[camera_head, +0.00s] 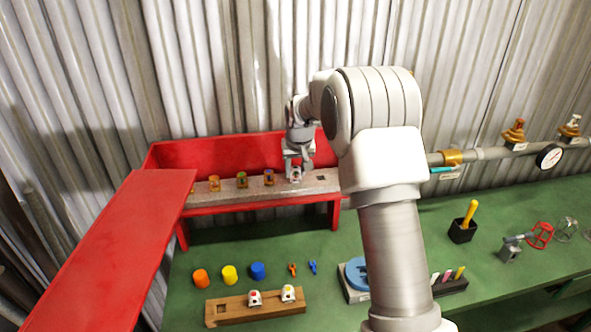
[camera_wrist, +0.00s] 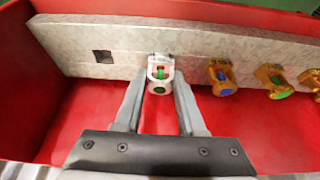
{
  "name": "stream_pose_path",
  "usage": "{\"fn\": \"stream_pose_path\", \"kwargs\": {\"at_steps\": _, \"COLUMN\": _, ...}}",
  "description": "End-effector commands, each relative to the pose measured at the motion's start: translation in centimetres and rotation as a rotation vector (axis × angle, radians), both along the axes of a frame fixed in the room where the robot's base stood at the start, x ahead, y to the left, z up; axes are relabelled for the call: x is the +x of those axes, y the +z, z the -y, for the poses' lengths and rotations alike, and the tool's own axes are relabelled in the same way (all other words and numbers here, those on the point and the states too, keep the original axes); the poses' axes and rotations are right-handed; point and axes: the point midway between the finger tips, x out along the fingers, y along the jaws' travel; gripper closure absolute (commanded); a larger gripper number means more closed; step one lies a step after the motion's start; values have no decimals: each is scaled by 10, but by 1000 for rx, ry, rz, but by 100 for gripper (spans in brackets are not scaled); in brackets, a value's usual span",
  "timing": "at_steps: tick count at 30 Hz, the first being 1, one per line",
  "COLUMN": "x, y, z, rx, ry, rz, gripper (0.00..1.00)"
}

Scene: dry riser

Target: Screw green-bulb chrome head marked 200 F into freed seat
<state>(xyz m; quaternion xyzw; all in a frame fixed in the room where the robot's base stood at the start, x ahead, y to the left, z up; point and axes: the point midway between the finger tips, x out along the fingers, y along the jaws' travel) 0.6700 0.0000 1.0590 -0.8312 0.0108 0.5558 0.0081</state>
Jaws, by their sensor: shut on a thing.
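The chrome head with a green bulb (camera_wrist: 159,74) is at the grey spares rack (camera_wrist: 70,42) inside the red cabinet. My gripper (camera_wrist: 158,84) is shut on it, with one finger on each side. In the head view my gripper (camera_head: 293,160) reaches down over the rack, and the chrome head (camera_head: 295,174) shows below its fingers. The head appears to be still in or against the rack; I cannot tell whether it is lifted. Its marking is too small to read. The grey pipe (camera_head: 490,153) runs along the wall at right; my arm hides part of it.
Brass heads with blue (camera_wrist: 222,77) and green (camera_wrist: 275,82) bulbs stand along the rack. An empty square hole (camera_wrist: 103,57) is beside the chrome head. The red cabinet door (camera_head: 120,250) stands open at left. Caps, a wooden block (camera_head: 235,312) and tools lie on the green bench.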

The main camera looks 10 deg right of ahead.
Motion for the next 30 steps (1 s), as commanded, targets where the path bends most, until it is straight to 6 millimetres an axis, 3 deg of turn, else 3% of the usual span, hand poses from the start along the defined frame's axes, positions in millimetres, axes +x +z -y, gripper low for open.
{"fn": "stream_pose_path", "kwargs": {"at_steps": 15, "x": 1, "y": 1, "z": -1, "rx": -2, "ry": -443, "rz": 2, "gripper": 100}}
{"fn": "stream_pose_path", "kwargs": {"at_steps": 30, "x": 1, "y": 1, "z": -1, "rx": -3, "ry": -545, "rz": 1, "gripper": 100}}
